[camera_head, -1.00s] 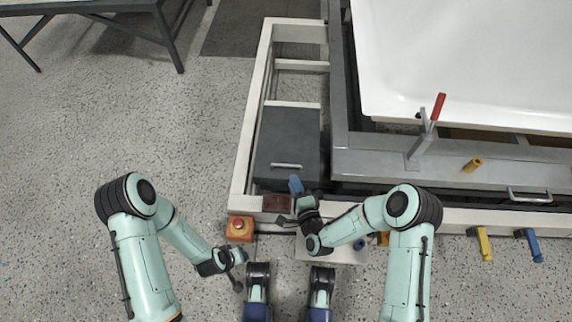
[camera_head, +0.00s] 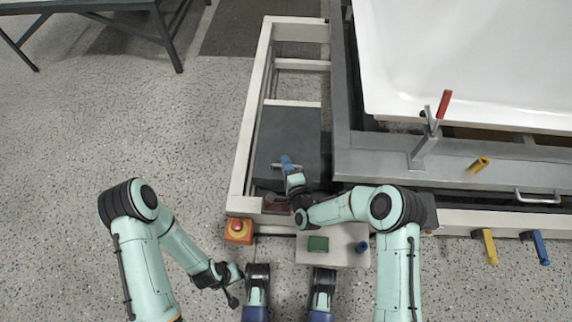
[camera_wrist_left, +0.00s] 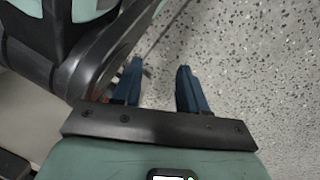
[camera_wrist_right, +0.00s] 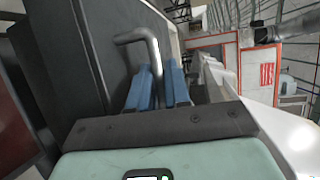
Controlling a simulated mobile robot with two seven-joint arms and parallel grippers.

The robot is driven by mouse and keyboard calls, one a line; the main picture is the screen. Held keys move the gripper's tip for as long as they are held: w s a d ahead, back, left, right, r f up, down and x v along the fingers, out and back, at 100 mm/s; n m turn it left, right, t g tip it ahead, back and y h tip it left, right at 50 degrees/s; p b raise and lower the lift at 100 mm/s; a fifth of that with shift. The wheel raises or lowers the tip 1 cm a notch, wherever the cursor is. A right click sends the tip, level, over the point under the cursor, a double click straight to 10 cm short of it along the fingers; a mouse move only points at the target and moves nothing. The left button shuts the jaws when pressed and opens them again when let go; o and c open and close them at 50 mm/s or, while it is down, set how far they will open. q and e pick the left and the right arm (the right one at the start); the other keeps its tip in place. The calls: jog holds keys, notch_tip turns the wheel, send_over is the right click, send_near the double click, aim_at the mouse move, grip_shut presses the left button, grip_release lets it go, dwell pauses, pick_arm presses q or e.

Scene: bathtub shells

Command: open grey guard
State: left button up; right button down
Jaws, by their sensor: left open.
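The grey guard (camera_head: 291,130) is a dark grey flat panel set in the cream frame left of the bathtub. Its silver bar handle (camera_wrist_right: 136,37) shows in the right wrist view, standing off the panel. My right gripper (camera_head: 286,163) is at this handle, and the right wrist view shows its blue fingers (camera_wrist_right: 159,85) closed in on both sides of the bar, with almost no gap. The guard looks closed. My left gripper (camera_wrist_left: 158,82) is open and empty, low over the speckled floor, well left of the guard.
A green button (camera_head: 318,244) and a blue knob (camera_head: 361,247) are on a cream panel below my right arm. A red-handled clamp (camera_head: 443,105) stands by the white bathtub (camera_head: 470,55).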

pick_arm(q)
jog(key=shift+w+r, duration=0.1)
pick_arm(e)
jog(key=shift+r, duration=0.1)
